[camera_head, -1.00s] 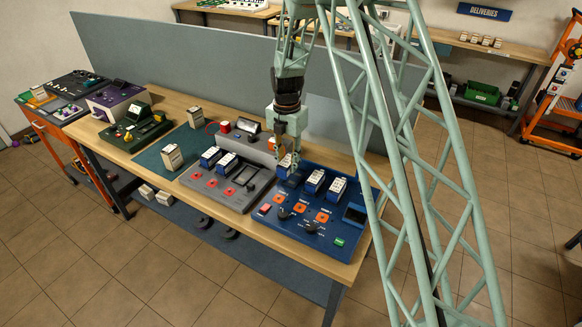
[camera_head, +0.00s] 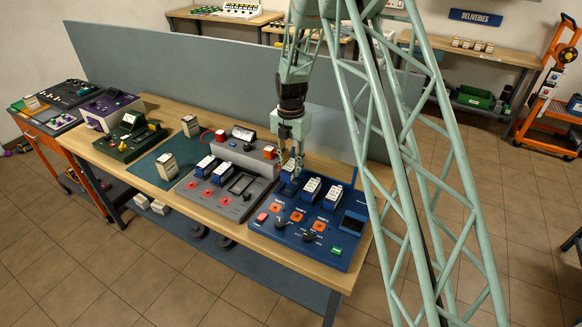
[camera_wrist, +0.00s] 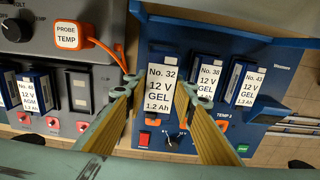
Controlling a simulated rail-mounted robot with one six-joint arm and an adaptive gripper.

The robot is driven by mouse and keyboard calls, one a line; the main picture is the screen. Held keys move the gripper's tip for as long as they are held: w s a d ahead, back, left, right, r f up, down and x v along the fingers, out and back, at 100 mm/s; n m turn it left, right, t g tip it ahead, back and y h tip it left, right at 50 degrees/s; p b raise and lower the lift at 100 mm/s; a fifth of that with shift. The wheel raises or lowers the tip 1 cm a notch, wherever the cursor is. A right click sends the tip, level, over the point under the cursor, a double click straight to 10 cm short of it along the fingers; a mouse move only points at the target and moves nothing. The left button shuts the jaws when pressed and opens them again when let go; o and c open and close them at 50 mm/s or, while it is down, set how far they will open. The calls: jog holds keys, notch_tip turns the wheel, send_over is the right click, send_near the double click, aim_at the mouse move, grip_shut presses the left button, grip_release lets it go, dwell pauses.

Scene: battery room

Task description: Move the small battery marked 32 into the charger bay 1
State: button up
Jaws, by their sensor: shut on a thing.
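The small battery marked No. 32 (camera_wrist: 162,90), with a white label reading 12 V GEL 1.2 Ah, is between the two fingers of my gripper (camera_wrist: 158,84) in the wrist view. My gripper (camera_head: 290,167) is shut on it, over the leftmost place of the blue unit (camera_head: 342,262) in the head view. The battery looks upright; its base is hidden, so I cannot tell whether it is fully seated. Two similar batteries, No. 38 (camera_wrist: 207,82) and No. 43 (camera_wrist: 245,86), stand to its right in the blue unit.
The grey unit (camera_head: 204,207) to the left holds two batteries and has an empty slot (camera_head: 240,184). An orange temperature probe (camera_wrist: 67,36) with a cable lies close left of my gripper. A grey partition (camera_head: 180,75) runs behind the bench.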

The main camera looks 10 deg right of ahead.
aim_at(291, 165)
jog(key=shift+f+b, duration=0.85)
jog(key=shift+f, duration=1.75)
jog(key=shift+b, duration=0.35)
jog(key=shift+f+b, duration=0.35)
jog(key=shift+f, duration=0.3)
dwell(1.0)
jog(key=o, duration=0.9)
jog(key=shift+r, duration=0.15)
jog(key=shift+r+p, duration=1.85)
jog(key=shift+r, duration=3.55)
